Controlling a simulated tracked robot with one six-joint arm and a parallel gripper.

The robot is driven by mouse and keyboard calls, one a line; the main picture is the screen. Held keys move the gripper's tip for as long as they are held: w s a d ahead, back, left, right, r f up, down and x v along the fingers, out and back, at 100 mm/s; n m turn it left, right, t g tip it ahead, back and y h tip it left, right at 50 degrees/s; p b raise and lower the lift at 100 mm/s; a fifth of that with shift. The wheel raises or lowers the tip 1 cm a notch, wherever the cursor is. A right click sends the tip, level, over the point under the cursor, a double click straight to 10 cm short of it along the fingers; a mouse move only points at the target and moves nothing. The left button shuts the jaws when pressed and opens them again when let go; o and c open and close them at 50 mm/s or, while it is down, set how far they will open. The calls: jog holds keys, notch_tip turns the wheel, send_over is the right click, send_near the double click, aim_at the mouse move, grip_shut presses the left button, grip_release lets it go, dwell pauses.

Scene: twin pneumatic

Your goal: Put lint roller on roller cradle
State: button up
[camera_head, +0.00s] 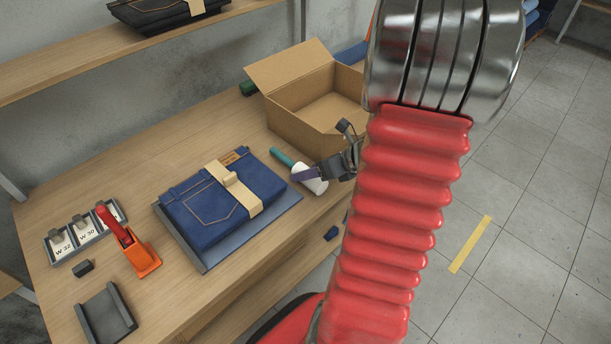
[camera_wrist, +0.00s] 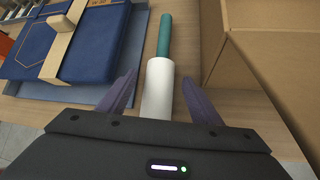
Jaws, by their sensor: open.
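The lint roller (camera_head: 311,184) has a white roll and a teal handle. It lies on the bench between the folded jeans and the cardboard box. In the wrist view the lint roller (camera_wrist: 158,88) points away from me, white end nearest. My gripper (camera_head: 317,172) is open at the white roll. In the wrist view one purple finger of my gripper (camera_wrist: 158,85) stands on each side of the roll, with gaps visible. A dark grey channel-shaped holder (camera_head: 105,314), which looks like the roller cradle, sits empty at the bench's lower left.
Folded jeans (camera_head: 217,200) with a tan band lie on a grey-blue board. An open cardboard box (camera_head: 310,95) stands close to the right of the roller. An orange tool (camera_head: 138,254) with a red handle and a size-tag tray (camera_head: 82,235) stand near the grey holder.

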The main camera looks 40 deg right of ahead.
dwell(0.4)
jog(key=c, duration=1.4)
jog(key=shift+o, duration=0.2)
jog(key=shift+r, duration=0.1)
jog(key=shift+r, duration=0.8)
jog(key=s+d, duration=0.2)
jog(key=s, duration=0.6)
jog(key=s+d, duration=0.3)
jog(key=s, duration=0.6)
jog(key=shift+s, duration=0.15)
jog(key=shift+f, duration=0.1)
